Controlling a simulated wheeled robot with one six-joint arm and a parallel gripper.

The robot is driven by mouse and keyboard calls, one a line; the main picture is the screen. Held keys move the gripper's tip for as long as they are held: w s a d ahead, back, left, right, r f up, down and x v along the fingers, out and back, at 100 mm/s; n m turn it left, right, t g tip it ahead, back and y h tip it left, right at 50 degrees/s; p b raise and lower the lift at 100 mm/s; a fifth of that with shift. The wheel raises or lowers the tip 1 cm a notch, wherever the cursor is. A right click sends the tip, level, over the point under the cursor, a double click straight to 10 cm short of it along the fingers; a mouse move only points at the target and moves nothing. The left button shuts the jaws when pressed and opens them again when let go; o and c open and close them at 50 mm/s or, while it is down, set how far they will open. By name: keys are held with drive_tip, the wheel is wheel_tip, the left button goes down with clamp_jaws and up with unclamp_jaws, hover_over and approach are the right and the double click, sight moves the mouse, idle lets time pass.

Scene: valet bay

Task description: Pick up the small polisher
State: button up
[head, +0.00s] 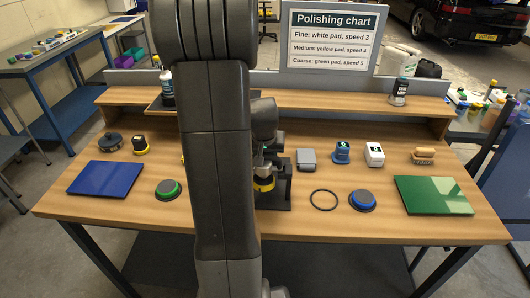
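My arm stands across the middle of the head view and hides part of the bench. The end of my arm, with my gripper (262,160), shows just right of the arm's column. It is over a dark stand (279,197) on the bench. A yellow-ringed pad (264,184), which may belong to the small polisher, sits at the stand, right below my gripper. The rest of that tool is hidden or too dark to make out. I cannot tell whether the fingers are open, or whether they touch it.
On the wooden bench (330,226) lie a blue panel (106,178), a green panel (433,195), a green-rimmed pad (168,189), a blue pad (362,200) and a black ring (324,199). Small items line the back. A polishing chart (331,38) stands behind.

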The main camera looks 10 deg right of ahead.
drive_tip(key=shift+r, duration=0.1)
drive_tip(key=shift+c, duration=0.3)
wheel_tip(320, 180, up, 10)
idle(0.3)
drive_tip(key=o, duration=0.6)
clamp_jaws()
